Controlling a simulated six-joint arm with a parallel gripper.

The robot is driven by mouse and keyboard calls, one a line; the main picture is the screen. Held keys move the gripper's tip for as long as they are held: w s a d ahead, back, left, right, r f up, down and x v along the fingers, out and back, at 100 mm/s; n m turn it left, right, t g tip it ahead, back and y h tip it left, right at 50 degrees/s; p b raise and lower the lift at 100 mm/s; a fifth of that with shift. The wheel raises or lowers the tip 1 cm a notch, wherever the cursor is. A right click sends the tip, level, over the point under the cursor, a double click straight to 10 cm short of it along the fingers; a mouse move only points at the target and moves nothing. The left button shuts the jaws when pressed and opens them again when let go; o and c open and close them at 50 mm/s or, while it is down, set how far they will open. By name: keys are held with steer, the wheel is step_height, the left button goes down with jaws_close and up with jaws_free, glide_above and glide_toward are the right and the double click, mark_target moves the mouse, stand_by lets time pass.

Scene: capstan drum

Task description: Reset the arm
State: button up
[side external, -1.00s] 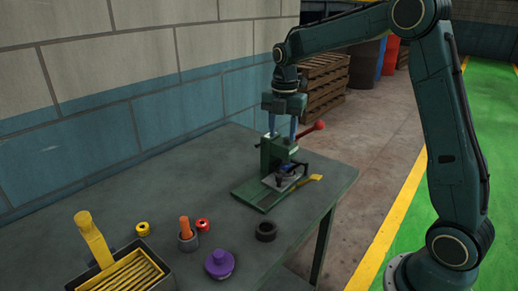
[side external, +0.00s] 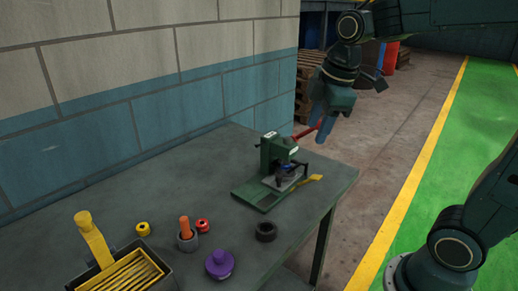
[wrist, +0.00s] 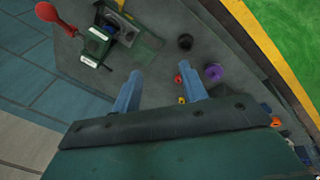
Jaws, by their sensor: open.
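My gripper (side external: 326,116) is up in the air above the back right part of the table in the side view, tilted, near the red knob of the press lever. Its two blue-grey fingers are apart with nothing between them; in the wrist view the open fingers (wrist: 162,92) point toward the table. The green press (side external: 276,158) stands on its base on the table, and in the wrist view it shows at the upper left (wrist: 98,42). A dark part with a blue piece (side external: 287,171) sits on its plate; what it is made of is too small to tell.
The red lever knob (wrist: 48,12) sticks out from the press. On the table (side external: 190,180) are a black ring (side external: 266,231), a purple knobbed part (side external: 219,264), a grey cup with an orange peg (side external: 187,236), a red ring (side external: 202,225), a yellow ring (side external: 143,229) and a bin (side external: 124,270).

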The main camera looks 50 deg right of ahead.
steer(key=s+a+f+m+t, duration=0.2)
steer(key=s+a+m, duration=0.1)
steer(key=s+m, duration=0.6)
steer(key=shift+s+a+m+t, duration=0.3)
steer(key=shift+s+m, duration=0.1)
steer(key=shift+s, duration=1.5)
